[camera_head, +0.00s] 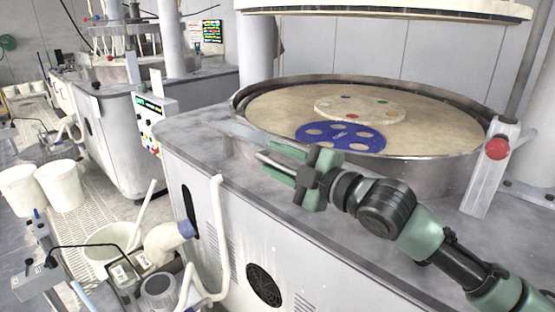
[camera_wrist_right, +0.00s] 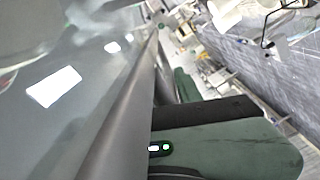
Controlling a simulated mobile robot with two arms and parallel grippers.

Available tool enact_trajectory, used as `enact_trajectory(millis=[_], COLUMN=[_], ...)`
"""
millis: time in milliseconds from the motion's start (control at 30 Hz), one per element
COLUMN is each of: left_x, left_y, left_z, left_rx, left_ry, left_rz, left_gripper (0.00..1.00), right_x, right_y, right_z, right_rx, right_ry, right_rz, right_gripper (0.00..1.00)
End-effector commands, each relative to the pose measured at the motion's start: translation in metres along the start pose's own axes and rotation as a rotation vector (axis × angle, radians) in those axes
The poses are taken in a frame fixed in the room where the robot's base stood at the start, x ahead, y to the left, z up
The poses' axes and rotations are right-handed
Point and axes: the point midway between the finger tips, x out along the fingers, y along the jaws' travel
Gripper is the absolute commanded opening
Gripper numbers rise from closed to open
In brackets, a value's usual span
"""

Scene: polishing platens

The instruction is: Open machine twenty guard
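The nearest polishing machine has a round platen (camera_head: 272,108) inside a dark-rimmed basin. I cannot read a machine number. A pale, see-through flat piece (camera_head: 240,131), possibly part of the guard, shows at the basin's near left edge. My right gripper (camera_head: 303,180) is over the front left of the machine top, by a short grey bar (camera_head: 272,160). In the right wrist view a long grey edge (camera_wrist_right: 118,125) borders a glossy see-through panel (camera_wrist_right: 82,75), beside my green right finger (camera_wrist_right: 225,150). Whether the fingers grip this edge is hidden. My left gripper is not in view.
A blue holed disc (camera_head: 342,137) lies on the platen beside a pale disc (camera_head: 360,109). A round upper plate (camera_head: 390,9) hangs above. A red knob (camera_head: 497,149) is on a post at right. White buckets (camera_head: 60,186) and hoses (camera_head: 217,235) stand at left.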

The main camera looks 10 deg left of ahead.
Motion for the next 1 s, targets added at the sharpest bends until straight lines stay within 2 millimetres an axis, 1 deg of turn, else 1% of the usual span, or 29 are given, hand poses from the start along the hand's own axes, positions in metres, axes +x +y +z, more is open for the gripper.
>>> enact_trajectory(millis=[267,367,600,700,833,1000], left_x=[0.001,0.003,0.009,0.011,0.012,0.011], left_y=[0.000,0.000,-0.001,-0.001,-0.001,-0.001], left_z=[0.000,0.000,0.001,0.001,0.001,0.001], left_rx=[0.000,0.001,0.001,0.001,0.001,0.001], left_ry=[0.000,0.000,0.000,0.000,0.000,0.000], left_rz=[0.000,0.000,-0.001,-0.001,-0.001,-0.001], left_gripper=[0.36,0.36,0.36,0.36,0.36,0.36], right_x=[-0.003,-0.014,-0.056,-0.069,-0.077,-0.079], right_y=[0.002,0.001,0.000,0.001,0.001,0.001], right_z=[0.000,0.001,0.002,0.002,0.001,0.000], right_rx=[-0.004,-0.005,-0.006,-0.003,-0.003,-0.002], right_ry=[0.000,-0.001,-0.002,-0.002,-0.001,0.000], right_rz=[0.003,0.003,0.002,0.003,0.003,0.003], right_gripper=[0.34,0.34,0.34,0.34,0.34,0.34])
